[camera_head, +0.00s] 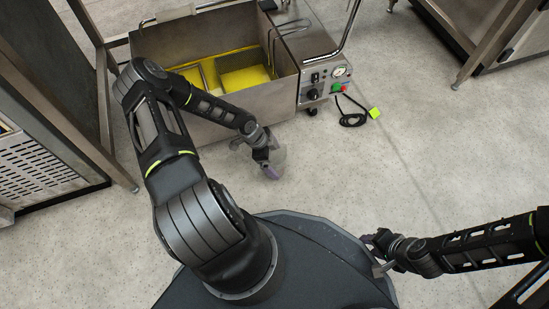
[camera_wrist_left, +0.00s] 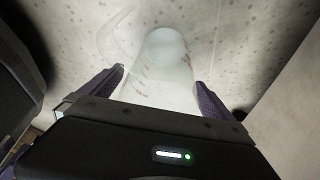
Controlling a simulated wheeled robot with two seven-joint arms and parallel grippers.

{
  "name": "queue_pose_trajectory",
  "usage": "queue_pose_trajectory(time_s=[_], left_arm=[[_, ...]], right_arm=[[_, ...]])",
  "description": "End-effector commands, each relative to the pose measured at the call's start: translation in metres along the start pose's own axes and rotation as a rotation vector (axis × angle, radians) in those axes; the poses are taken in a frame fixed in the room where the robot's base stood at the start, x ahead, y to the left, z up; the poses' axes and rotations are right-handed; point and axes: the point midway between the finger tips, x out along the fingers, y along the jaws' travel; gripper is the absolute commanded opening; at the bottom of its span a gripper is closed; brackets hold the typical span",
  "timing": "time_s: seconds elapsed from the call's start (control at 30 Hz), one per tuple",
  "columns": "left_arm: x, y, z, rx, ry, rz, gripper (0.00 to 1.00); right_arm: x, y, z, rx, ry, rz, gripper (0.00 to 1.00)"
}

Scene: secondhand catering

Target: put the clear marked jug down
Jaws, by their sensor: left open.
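The clear marked jug (camera_head: 279,158) is at the fingers of my left gripper (camera_head: 267,168), in front of the steel fryer. In the left wrist view the see-through jug (camera_wrist_left: 160,72) shows reddish marks, a pale round bottom and a curved handle on the left. It lies between the spread fingers of my left gripper (camera_wrist_left: 160,90), which is open. Whether the jug rests on the floor cannot be told. My right gripper (camera_head: 372,254) is low at the right, beside my base, away from the jug; its fingers are too small to read.
The steel fryer (camera_head: 215,115) with yellow oil stands just behind the jug. Its control box (camera_head: 325,85) and a black cable (camera_head: 352,118) with a yellow-green plug (camera_head: 375,113) are at the right. Steel units stand at the left. The speckled floor (camera_head: 420,165) is clear at centre right.

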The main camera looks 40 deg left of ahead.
Motion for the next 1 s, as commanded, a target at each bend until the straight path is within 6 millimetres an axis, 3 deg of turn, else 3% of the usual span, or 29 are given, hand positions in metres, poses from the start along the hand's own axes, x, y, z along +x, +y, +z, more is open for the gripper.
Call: queue_pose_trajectory(time_s=[0.27, 0.7, 1.0], left_arm=[[-0.027, -0.001, -0.002, -0.002, 0.000, -0.002, 1.00], [-0.111, 0.000, -0.002, 0.000, 0.000, -0.001, 1.00], [-0.122, 0.000, -0.001, 0.001, 0.000, 0.001, 1.00]], right_arm=[[-0.012, -0.005, 0.001, -0.001, -0.002, 0.002, 0.36], [-0.047, -0.016, 0.004, -0.004, -0.015, 0.004, 0.36], [-0.050, -0.017, 0.005, -0.004, -0.019, 0.004, 0.36]])
